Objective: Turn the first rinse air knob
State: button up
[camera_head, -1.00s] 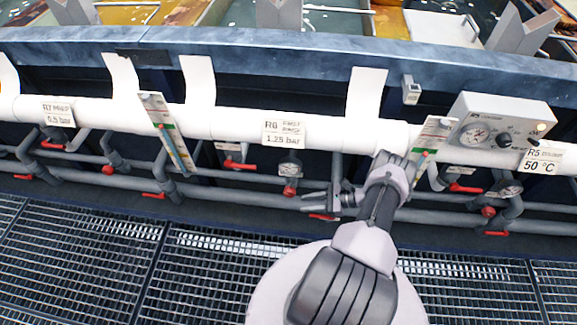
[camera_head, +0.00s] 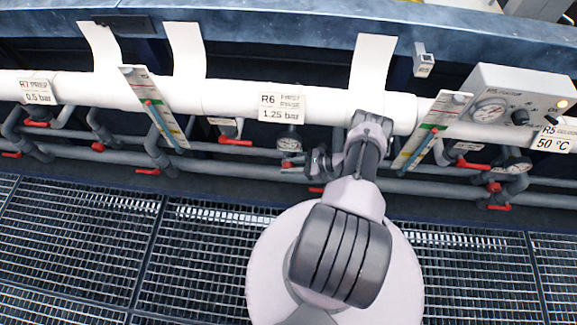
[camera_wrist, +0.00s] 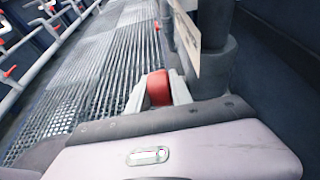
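The sign "R6 First rinse 1.25 bar" (camera_head: 282,106) hangs on the white pipe in the head view. A round gauge (camera_head: 290,143) sits just below it on the grey pipework. My gripper (camera_head: 298,164) is below this gauge, partly hidden by my wrist, and the knob there is covered. In the wrist view a red knob (camera_wrist: 159,87) lies between the two pale fingers of my gripper (camera_wrist: 160,92), one on each side. I cannot tell whether the fingers press on it. A pale tag plate (camera_wrist: 186,35) hangs close above the fingers.
Red lever handles (camera_head: 236,142) line the grey pipes. A flow-meter strip (camera_head: 418,135) slants right of my arm, near a control box (camera_head: 520,100) with a gauge. A dark vertical pipe (camera_wrist: 214,65) stands close right of my fingers. Grating (camera_head: 90,240) covers the floor.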

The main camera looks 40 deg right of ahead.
grip_shut()
jog(key=shift+t+y, duration=0.5)
jog(key=shift+t, duration=0.1)
jog(key=shift+o, duration=1.7)
grip_release()
jog(key=v, duration=0.7)
jog(key=shift+s+d, duration=0.2)
